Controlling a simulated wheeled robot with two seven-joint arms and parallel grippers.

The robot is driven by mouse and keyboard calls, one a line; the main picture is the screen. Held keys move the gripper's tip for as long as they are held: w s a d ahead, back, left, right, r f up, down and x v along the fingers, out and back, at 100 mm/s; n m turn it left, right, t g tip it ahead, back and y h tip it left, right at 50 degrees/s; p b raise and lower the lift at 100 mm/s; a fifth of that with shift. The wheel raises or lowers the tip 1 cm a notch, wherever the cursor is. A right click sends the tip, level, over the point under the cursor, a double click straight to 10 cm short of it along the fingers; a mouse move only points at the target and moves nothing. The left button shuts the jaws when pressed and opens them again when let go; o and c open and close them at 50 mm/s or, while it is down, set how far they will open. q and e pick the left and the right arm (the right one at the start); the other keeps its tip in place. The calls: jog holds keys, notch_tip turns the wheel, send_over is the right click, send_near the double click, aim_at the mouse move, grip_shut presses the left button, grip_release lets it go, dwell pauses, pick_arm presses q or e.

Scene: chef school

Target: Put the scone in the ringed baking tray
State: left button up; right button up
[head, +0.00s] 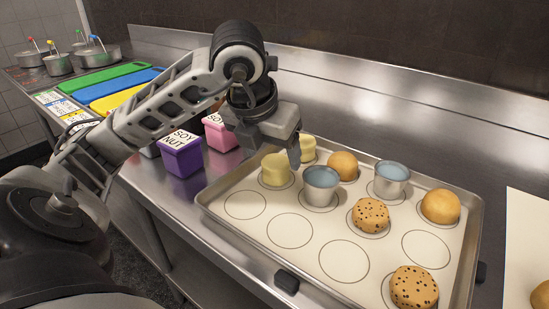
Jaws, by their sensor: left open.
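The baking tray (215,196) lies on the steel counter, with its cream liner marked with dark rings. Two pale yellow, scone-like cylinders stand at its back left; the nearer one (275,171) is in a ring, the farther one (308,149) partly hidden. I cannot tell for sure which piece is the scone. Smooth golden buns stand in the tray at the back (343,165) and right (440,206). Chocolate-chip pieces stand mid-tray (370,215) and at the front (413,287). My left gripper (272,150) is open and empty, pointing down just above and beside the pale cylinders.
Two metal cups with blue-grey insides (321,186) (391,180) stand in the tray. Several rings at its left and front are empty. A purple tub (181,158) and a pink tub (221,137) stand left. A white sheet (526,230) with a golden piece (540,297) is at right.

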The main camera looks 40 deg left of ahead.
pick_arm(q)
jog(key=p+v, duration=0.2)
jog(key=v, duration=0.6)
dwell(0.4)
